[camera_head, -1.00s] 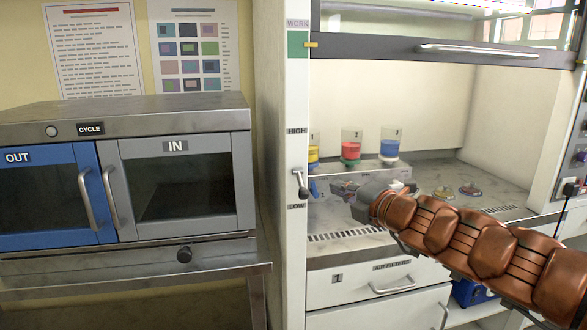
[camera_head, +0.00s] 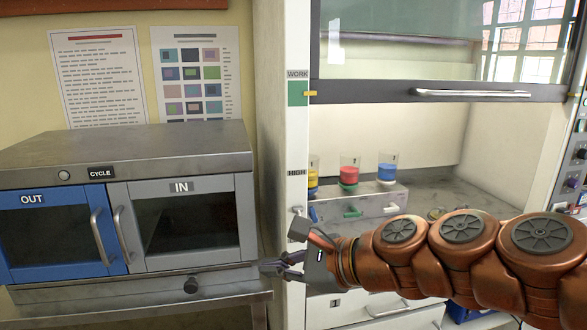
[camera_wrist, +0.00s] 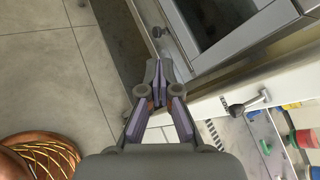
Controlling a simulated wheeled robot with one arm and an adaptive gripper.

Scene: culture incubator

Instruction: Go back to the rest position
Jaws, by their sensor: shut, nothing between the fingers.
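My gripper (camera_head: 283,266) is shut and empty. In the head view it points left, in front of the cabinet's white front post and just right of the steel unit (camera_head: 130,150). In the wrist view my gripper (camera_wrist: 157,75) has its fingertips together, with the grey floor (camera_wrist: 50,60) below and to the left. The steel unit's edge and knob (camera_wrist: 159,31) lie close to the fingertips in that view; I cannot tell the exact gap. My brown arm reaches in from the right across the cabinet's front.
The steel unit has a blue OUT door (camera_head: 62,235) and a grey IN door (camera_head: 182,225), both shut. The cabinet sash (camera_head: 450,93) is raised. Inside, containers with yellow, red (camera_head: 349,172) and blue (camera_head: 387,170) contents stand at the back. Open floor shows in the wrist view.

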